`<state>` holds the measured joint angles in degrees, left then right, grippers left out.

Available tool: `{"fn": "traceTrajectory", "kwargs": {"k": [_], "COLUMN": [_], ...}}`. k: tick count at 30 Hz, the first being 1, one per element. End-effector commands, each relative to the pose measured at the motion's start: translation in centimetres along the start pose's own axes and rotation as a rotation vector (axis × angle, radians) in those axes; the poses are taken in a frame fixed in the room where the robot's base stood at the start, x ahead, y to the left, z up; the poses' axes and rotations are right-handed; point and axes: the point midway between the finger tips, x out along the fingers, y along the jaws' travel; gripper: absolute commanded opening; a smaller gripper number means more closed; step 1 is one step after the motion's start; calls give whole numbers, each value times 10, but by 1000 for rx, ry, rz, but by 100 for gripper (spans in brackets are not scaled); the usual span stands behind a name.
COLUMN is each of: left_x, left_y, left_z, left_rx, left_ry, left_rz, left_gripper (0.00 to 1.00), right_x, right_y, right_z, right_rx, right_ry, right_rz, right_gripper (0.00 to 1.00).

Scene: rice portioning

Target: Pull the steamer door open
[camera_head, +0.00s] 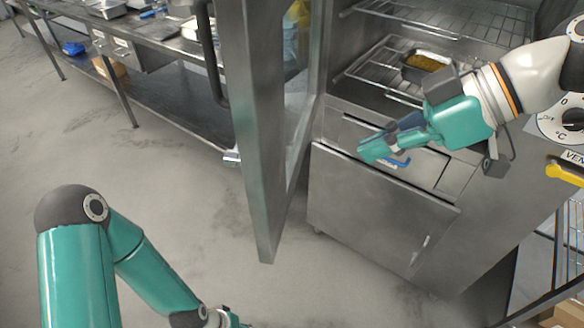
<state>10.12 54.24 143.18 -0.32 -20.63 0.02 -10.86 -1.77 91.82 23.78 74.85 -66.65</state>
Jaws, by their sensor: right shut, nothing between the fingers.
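The steamer door (263,130) is a tall steel panel that stands open, swung out to the left of the steamer (378,190). A dark vertical handle (211,55) is on the door's left side. The steamer's inside shows wire racks (385,60) and a small metal pan (428,66) with yellow food. My right gripper (372,151) is shut and empty, in front of the steamer's lower front, to the right of the door and apart from it. My left arm comes in at the lower left. Its gripper (232,320) is mostly cut off by the bottom edge.
A steel work table (165,42) with trays stands at the upper left, close to the door's handle side. A yellow lever (566,174) and a dial (574,122) are at the right. The grey floor between is clear.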

Motion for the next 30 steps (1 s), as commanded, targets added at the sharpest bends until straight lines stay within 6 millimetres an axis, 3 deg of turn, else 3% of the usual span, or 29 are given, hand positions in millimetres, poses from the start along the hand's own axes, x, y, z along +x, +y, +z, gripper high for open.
{"fn": "traceTrajectory", "kwargs": {"k": [3, 7, 21, 30], "left_x": [1, 1, -2, -14], "left_y": [0, 0, 1, 5], "left_z": [0, 0, 0, 0], "left_rx": [0, 0, 0, 0], "left_ry": [0, 0, 0, 0], "left_rz": [0, 0, 0, 0], "left_gripper": [40, 40, 40, 40], "right_x": [-13, -4, 85, 109], "right_y": [-15, -18, -20, -21], "right_z": [-9, -10, -11, -36], "right_rx": [-70, -78, -74, -74], "right_ry": [18, 18, 15, 17], "right_rz": [-15, -22, -23, -18], "right_gripper": [0, 0, 0, 0]}}
